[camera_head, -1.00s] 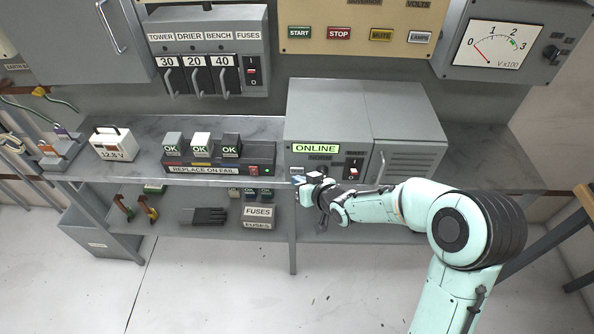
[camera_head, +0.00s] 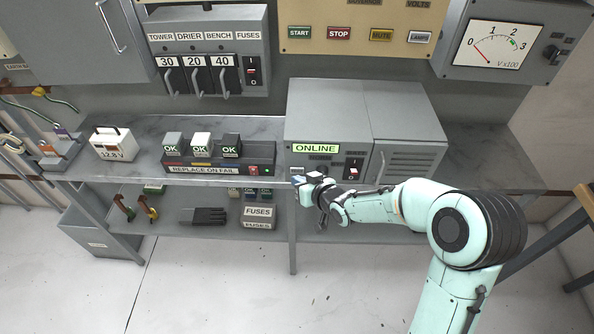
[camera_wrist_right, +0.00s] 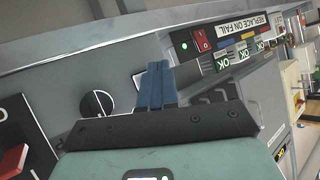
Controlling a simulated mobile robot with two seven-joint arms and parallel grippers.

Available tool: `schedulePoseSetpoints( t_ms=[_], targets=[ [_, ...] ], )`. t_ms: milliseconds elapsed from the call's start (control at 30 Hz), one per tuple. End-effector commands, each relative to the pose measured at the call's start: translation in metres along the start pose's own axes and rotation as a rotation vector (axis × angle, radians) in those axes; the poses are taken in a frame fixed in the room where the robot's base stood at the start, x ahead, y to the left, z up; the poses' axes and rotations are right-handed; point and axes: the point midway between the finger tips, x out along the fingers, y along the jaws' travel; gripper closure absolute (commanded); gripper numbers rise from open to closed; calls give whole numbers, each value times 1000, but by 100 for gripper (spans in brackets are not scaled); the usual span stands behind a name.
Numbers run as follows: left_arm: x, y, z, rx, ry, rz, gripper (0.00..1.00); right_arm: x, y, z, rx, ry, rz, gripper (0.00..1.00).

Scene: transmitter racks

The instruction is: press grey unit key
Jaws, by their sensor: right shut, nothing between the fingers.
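The grey unit (camera_head: 330,110) stands on the bench with a lit green ONLINE display (camera_head: 316,149) on its front. Below the display, at the lower left of the front, is a small pale key (camera_head: 297,169). My right gripper (camera_head: 298,180) is just in front of that lower left corner. In the right wrist view, its blue fingers (camera_wrist_right: 157,67) are together and empty. A pale patch (camera_wrist_right: 138,79) on the panel, probably the key, is partly hidden behind them. I cannot tell whether the fingertips touch it. My left gripper is not in view.
A round dark knob (camera_wrist_right: 97,104) and a red rocker switch (camera_wrist_right: 14,160) are on the same panel. Left on the bench are a rack (camera_head: 218,168) with three OK modules and a white 12.8 V meter (camera_head: 113,145). A lower shelf runs below.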

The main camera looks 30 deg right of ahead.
Motion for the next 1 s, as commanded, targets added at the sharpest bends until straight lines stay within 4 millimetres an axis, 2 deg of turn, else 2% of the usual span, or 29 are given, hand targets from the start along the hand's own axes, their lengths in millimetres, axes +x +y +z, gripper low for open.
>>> schedulePoseSetpoints(
  t_ms=[1000],
  targets=[
    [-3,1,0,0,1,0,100,7,5,-5,0,0,0,100]
  ],
)
